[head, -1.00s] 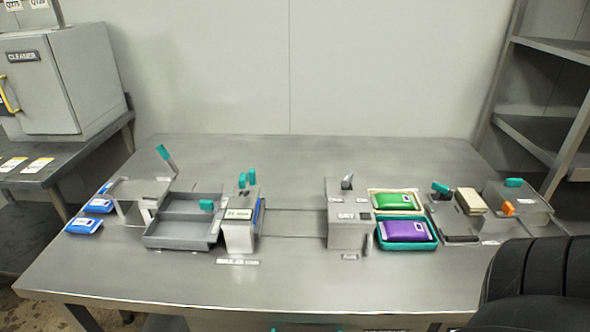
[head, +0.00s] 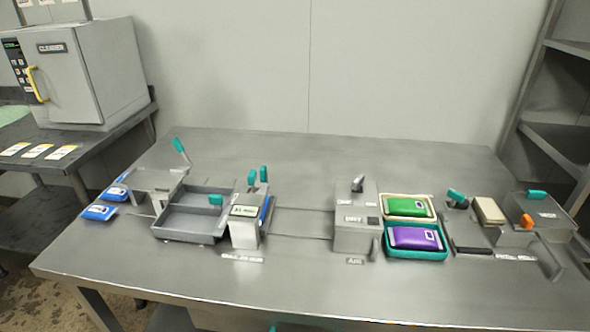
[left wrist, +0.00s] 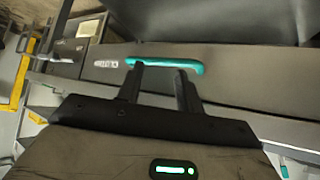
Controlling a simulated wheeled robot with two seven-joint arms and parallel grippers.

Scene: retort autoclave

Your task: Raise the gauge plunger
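No part in view is readably marked as the gauge plunger, so I cannot tell which it is. Teal-tipped parts stand on the bench: a tilted lever (head: 181,149) at the left stand, two upright handles (head: 258,175) on a grey box with a small display, a teal grip (head: 455,195) right of the pouches, and a teal cap (head: 537,194) on the far-right grey box. My left gripper (left wrist: 159,69) shows only in the left wrist view. Its fingers are apart and empty, in front of a teal bar handle (left wrist: 165,66) on a grey panel. My right gripper is out of view.
A cabinet (head: 85,75) stands at left.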

